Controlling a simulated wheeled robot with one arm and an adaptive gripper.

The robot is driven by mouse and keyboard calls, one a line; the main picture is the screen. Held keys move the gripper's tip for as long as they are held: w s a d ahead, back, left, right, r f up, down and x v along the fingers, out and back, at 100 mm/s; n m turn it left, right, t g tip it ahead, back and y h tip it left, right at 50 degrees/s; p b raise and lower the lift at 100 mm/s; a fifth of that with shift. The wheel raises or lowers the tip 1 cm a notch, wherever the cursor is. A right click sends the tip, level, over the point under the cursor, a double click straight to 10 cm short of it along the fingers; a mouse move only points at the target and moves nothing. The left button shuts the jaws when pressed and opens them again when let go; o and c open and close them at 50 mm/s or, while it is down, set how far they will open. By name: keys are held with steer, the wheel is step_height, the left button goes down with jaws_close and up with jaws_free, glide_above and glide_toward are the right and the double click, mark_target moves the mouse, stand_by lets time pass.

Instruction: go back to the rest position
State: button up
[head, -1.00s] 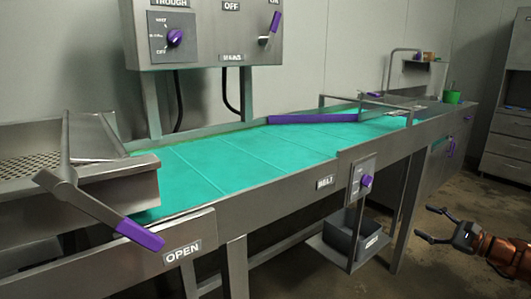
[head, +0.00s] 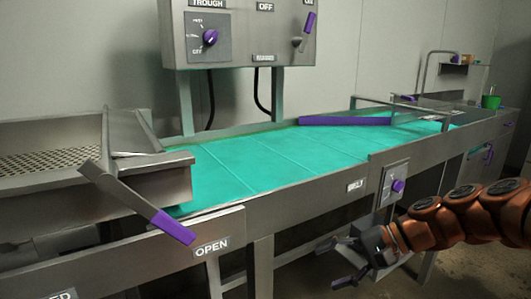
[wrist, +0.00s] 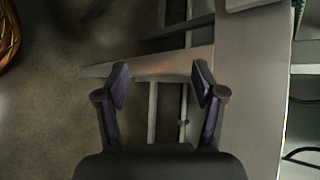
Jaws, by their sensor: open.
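My gripper (head: 340,262) is at the lower right of the head view, at the end of my orange-brown arm. It is in front of the belt table, below its front edge. In the wrist view my gripper (wrist: 160,88) shows two dark fingers spread apart with nothing between them. Beyond the fingers are grey metal legs and bars and the bare floor.
The teal belt (head: 290,160) runs along the steel table. A purple-ended lever (head: 172,226) sticks out at the left near the OPEN label. A knob box (head: 394,184) is on the table front. A control panel (head: 240,35) stands behind. A green cup (head: 491,102) is far right.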

steer(key=s+a+f+n+g+h, duration=0.2)
steer(key=s+f, duration=0.1)
steer(key=s, duration=0.4)
steer(key=s+a+f+n+g+h, duration=0.1)
steer(key=s+a+f+n+h, duration=0.15)
steer(key=s, duration=0.35)
steer(key=s+d+f+n+h, duration=0.1)
steer(key=s+d+f+h, duration=0.15)
steer(key=s, duration=0.25)
steer(key=s+d+f+n+g+h, duration=0.1)
steer(key=s+d+h, duration=0.1)
steer(key=s+d, duration=0.15)
steer(key=s+d+f+n+h, duration=0.1)
steer(key=s+d+f+h, duration=0.1)
steer(key=s, duration=0.3)
steer(key=s+p+v, duration=0.2)
steer(key=p+v, duration=0.6)
steer(key=s+r+p+v, duration=0.1)
steer(key=s+p+v, duration=0.1)
steer(key=p+v, duration=0.6)
steer(key=shift+w+r+t, duration=0.3)
steer(key=shift+r+t, duration=0.1)
steer(key=shift+r, duration=0.35)
steer(key=shift+m, duration=0.25)
